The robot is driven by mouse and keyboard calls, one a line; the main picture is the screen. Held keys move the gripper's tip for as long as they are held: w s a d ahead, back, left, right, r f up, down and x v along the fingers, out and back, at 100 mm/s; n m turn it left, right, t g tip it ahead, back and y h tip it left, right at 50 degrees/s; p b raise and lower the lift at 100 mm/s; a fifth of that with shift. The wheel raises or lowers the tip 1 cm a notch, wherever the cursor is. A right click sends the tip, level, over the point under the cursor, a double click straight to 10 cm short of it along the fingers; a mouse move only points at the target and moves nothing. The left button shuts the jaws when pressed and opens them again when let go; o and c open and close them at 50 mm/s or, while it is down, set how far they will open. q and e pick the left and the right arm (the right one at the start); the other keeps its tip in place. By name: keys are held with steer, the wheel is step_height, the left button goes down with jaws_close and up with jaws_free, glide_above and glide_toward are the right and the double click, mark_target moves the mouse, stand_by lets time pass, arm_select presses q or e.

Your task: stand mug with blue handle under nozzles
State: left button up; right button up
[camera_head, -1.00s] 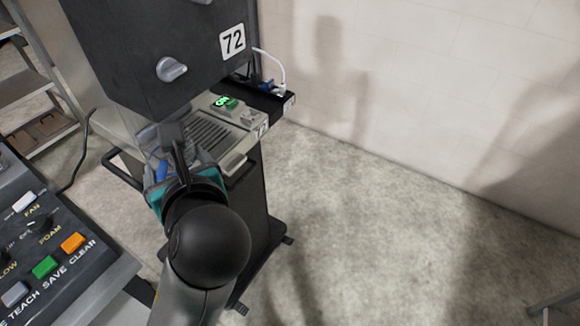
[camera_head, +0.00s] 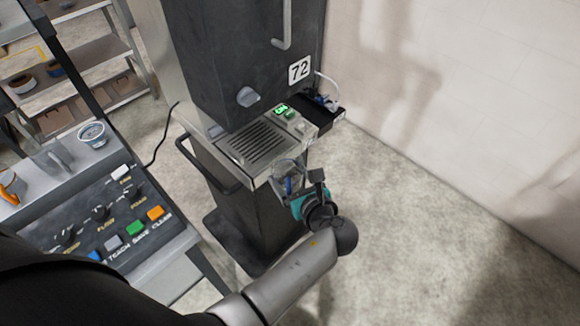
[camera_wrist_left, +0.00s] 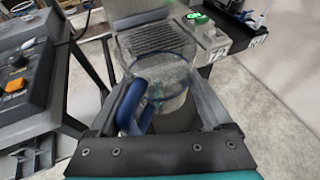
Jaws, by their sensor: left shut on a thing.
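The clear mug with a blue handle (camera_wrist_left: 157,68) is between the fingers of my left gripper (camera_wrist_left: 160,105) in the left wrist view, its handle toward the lower left. In the head view my left gripper (camera_head: 300,187) holds the mug (camera_head: 287,177) in front of the dispenser's slotted drip tray (camera_head: 253,145), off its front edge. The drip tray also shows beyond the mug in the left wrist view (camera_wrist_left: 150,38). The dispenser body (camera_head: 235,60), marked 72, overhangs the tray. The nozzles are not clearly visible. My right gripper is not in view.
A control panel (camera_head: 125,215) with coloured buttons stands at the left, with a round tin (camera_head: 93,134) behind it. A black rail (camera_head: 205,170) sticks out from the dispenser's left side. A lit green switch (camera_head: 283,109) is right of the tray. Open floor lies to the right.

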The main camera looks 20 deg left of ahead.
arm_select(q)
steer(key=shift+f, duration=0.3)
steer(key=shift+w+a+f, duration=0.15)
steer(key=shift+w+a, duration=0.1)
steer(key=shift+a, duration=0.25)
steer(key=b, duration=0.8)
glide_above(255, 152)
steer(key=shift+f, duration=0.75)
steer(key=shift+f+b, duration=0.45)
steer(key=shift+f, duration=0.2)
steer(key=shift+f, duration=0.6)
steer(key=o, duration=1.2)
steer(key=shift+c, duration=0.2)
